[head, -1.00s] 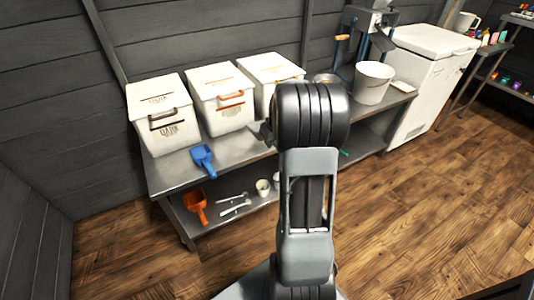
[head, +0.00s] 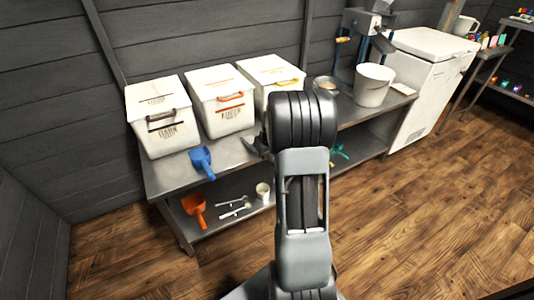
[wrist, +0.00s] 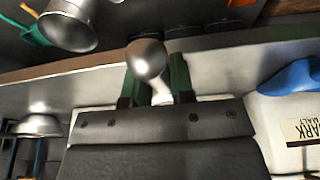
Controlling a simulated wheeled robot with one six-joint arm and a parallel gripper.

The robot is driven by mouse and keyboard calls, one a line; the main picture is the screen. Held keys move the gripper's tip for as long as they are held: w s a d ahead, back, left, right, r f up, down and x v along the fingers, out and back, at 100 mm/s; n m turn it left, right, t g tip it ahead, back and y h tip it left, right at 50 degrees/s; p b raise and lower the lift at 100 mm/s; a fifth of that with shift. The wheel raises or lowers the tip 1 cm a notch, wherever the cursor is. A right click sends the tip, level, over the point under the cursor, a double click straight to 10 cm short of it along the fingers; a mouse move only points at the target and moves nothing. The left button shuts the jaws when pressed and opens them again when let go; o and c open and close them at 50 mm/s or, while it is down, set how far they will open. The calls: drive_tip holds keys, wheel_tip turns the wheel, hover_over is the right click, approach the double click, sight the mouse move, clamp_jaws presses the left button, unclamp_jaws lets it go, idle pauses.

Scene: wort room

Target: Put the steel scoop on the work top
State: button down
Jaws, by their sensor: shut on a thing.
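The steel scoop (wrist: 148,60), with a rounded shiny bowl, is held by its handle between the green fingers of my gripper (wrist: 157,84) in the wrist view. The grey work top (head: 178,174) runs along the wall; in the wrist view its pale surface (wrist: 218,73) lies behind the scoop. I cannot tell the gap between scoop and top. In the head view my arm hides the scoop and most of the gripper.
On the work top are three white bins (head: 162,118), a blue scoop (head: 202,161), a white bucket (head: 373,86) and a steel bowl (wrist: 38,123). An orange scoop (head: 195,209), a cup (head: 263,191) and a green item (head: 338,153) are on the lower shelf.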

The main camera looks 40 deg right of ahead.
drive_tip(key=shift+f, duration=0.2)
drive_tip(key=c, duration=1)
unclamp_jaws()
drive_tip(key=shift+r, duration=0.1)
